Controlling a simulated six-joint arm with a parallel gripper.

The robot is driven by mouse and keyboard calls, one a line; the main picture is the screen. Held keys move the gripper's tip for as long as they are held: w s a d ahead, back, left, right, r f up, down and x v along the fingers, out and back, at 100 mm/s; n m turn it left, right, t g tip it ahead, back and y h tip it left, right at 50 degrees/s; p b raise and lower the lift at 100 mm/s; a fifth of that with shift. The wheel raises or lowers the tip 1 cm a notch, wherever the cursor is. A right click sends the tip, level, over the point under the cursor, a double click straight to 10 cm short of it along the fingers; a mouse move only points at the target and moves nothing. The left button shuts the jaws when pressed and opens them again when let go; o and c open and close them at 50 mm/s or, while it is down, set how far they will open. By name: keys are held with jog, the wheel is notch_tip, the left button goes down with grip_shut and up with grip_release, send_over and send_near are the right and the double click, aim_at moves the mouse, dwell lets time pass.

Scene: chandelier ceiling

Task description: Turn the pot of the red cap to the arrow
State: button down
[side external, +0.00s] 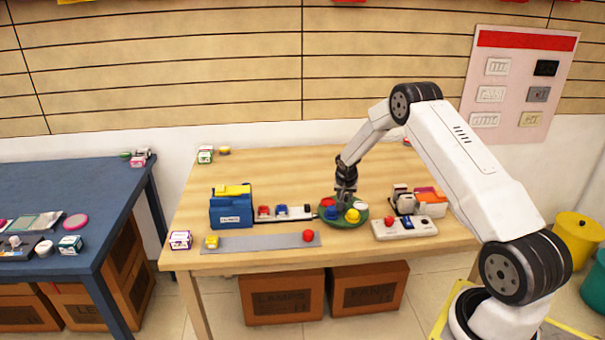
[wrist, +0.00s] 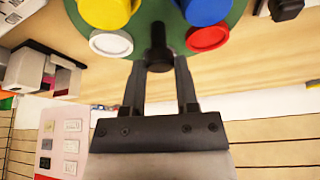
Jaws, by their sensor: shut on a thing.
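A round green turntable (side external: 343,222) sits on the wooden table, bearing several coloured pots and caps. In the side view a red cap (side external: 327,202) is at its left, with a blue one (side external: 331,213) and a yellow one (side external: 352,216) nearer the front. The wrist view shows the green disc's edge, a red cap (wrist: 207,38), a white cap (wrist: 111,43), and yellow (wrist: 107,10) and blue (wrist: 205,10) pieces. A black upright peg (wrist: 158,42) stands at the disc's edge. My gripper (side external: 346,192) is shut on the peg. I cannot make out the arrow.
A blue box (side external: 231,211) and a strip with coloured buttons (side external: 284,213) stand left of the turntable. A white panel with a red button (side external: 404,229) is close on the right. A grey strip (side external: 258,243) lies in front. The back of the table is mostly clear.

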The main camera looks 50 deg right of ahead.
jog(key=shift+s+d+n+t+y, duration=0.1)
jog(key=shift+n+t+y, duration=0.5)
jog(key=shift+n, duration=1.3)
jog(key=shift+n+t, duration=0.3)
jog(key=shift+n, duration=0.7)
jog(key=shift+d+n+y, duration=0.1)
jog(key=shift+n+y, duration=0.3)
jog(key=shift+n, duration=0.4)
jog(key=shift+c, duration=1.8)
grip_release()
jog(key=shift+r, duration=0.1)
jog(key=v, duration=0.7)
jog(key=shift+s+r, duration=0.25)
jog(key=shift+r, duration=0.05)
